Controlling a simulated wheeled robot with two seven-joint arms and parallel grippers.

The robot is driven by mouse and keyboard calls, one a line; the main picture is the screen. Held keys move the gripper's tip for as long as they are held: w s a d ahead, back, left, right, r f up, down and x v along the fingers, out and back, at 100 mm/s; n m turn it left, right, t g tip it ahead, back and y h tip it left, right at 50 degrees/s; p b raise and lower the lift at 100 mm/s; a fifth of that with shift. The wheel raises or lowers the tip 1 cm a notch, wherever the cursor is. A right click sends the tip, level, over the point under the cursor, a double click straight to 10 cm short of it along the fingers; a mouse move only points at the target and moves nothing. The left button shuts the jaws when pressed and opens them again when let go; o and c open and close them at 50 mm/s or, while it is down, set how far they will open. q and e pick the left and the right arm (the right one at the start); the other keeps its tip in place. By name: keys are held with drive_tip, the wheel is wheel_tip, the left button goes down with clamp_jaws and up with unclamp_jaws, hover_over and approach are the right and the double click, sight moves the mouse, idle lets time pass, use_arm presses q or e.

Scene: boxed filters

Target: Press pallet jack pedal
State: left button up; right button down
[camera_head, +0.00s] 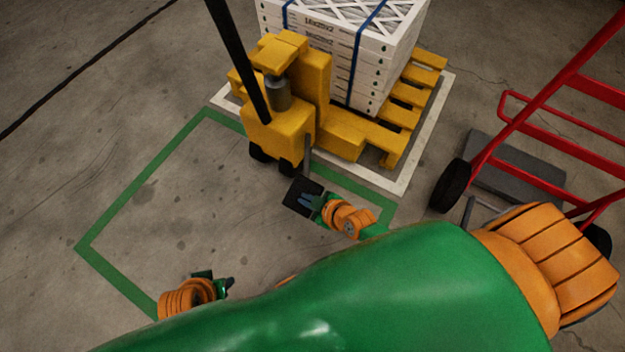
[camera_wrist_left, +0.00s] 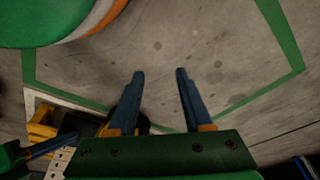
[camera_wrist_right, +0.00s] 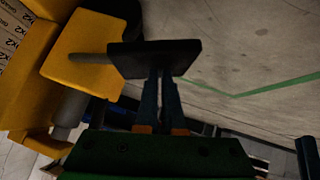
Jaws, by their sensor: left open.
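The yellow pallet jack (camera_head: 283,115) stands with a black handle rising to the upper left. Its black pedal plate (camera_head: 303,188) sticks out low at the front on a dark rod. The pedal also shows in the right wrist view (camera_wrist_right: 155,58). My right gripper (camera_head: 306,201) is at the pedal, its fingers close together with nothing visible between them; the tips overlap the plate's near edge, and I cannot tell whether they touch. My left gripper (camera_head: 220,283) is open and empty over the floor at lower left; its fingers (camera_wrist_left: 160,75) show apart in the left wrist view.
White filter boxes (camera_head: 340,50) with blue straps sit on a yellow pallet (camera_head: 405,105) behind the jack. A red hand truck (camera_head: 530,125) stands at right. The floor inside the green outline (camera_head: 140,207) is clear at left.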

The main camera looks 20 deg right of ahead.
drive_tip(key=shift+s+f, duration=0.15)
drive_tip(key=shift+f, duration=0.55)
use_arm(q)
drive_tip(key=shift+w+r+b, duration=0.1)
drive_tip(key=shift+r+b, duration=0.25)
drive_tip(key=shift+r, duration=0.95)
use_arm(e)
drive_tip(key=shift+s+f, duration=0.1)
drive_tip(key=shift+s, duration=0.05)
drive_tip(key=shift+r, duration=0.2)
drive_tip(key=r+p, duration=0.1)
drive_tip(key=a+r+p, duration=0.1)
drive_tip(key=r+p, duration=0.1)
drive_tip(key=s+r+p, duration=0.1)
drive_tip(key=p, duration=0.1)
drive_tip(key=shift+s+a+r, duration=0.1)
drive_tip(key=shift+a+r, duration=0.15)
drive_tip(key=shift+r, duration=0.1)
use_arm(q)
drive_tip(key=s+a+f+p, duration=0.5)
drive_tip(key=s+f, duration=0.3)
drive_tip(key=s, duration=0.2)
drive_tip(key=shift+s+a+f+g+y, duration=0.35)
drive_tip(key=shift+s+a+g+y, duration=0.05)
drive_tip(key=shift+a, duration=0.15)
use_arm(e)
drive_tip(key=s+v, duration=0.1)
drive_tip(key=v, duration=0.8)
drive_tip(key=shift+a+f, duration=0.3)
drive_tip(key=shift+a, duration=0.1)
